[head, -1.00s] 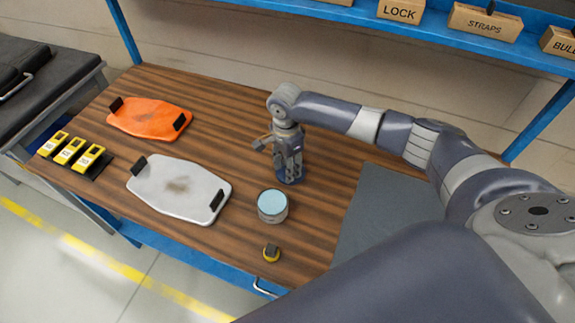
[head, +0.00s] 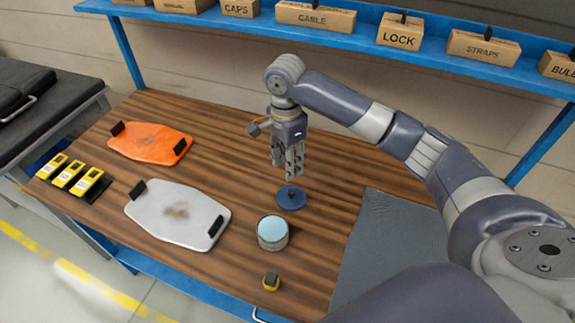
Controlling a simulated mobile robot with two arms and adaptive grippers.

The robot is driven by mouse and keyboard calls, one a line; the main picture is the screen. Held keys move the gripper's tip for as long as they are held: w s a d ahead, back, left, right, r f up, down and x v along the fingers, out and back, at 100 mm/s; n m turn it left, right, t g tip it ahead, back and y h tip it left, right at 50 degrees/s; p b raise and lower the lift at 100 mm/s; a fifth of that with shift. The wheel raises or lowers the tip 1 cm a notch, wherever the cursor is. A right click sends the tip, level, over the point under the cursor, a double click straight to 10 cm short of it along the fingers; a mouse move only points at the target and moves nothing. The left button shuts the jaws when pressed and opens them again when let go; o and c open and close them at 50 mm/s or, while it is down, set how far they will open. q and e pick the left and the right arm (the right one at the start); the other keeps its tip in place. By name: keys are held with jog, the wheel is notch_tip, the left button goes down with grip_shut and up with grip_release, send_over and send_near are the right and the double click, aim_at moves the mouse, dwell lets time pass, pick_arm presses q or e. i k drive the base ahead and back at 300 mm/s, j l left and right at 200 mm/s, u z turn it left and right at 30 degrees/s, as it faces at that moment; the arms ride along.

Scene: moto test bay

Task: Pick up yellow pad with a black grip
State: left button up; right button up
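The yellow pad (head: 271,284) with its dark grip on top is small and round. It lies on the wooden bench near the front edge, in front of a round tin with a light blue top (head: 272,231). My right gripper (head: 288,172) points down above a round blue pad (head: 291,200) with a dark knob, behind the tin and well away from the yellow pad. Its fingers look apart, with nothing between them, and the blue pad rests on the bench just below. My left gripper is not in view.
An orange board (head: 150,143) and a white board (head: 177,213), both with black handles, lie on the left. Several yellow devices (head: 70,175) stand at the left end. A grey mat (head: 385,240) lies right. Boxes (head: 315,16) line the blue shelf behind.

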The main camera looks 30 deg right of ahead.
aim_at(271, 282)
jog(key=k+j, duration=0.3)
jog(key=k, duration=0.15)
jog(key=k+j, duration=0.65)
jog(key=k, duration=0.25)
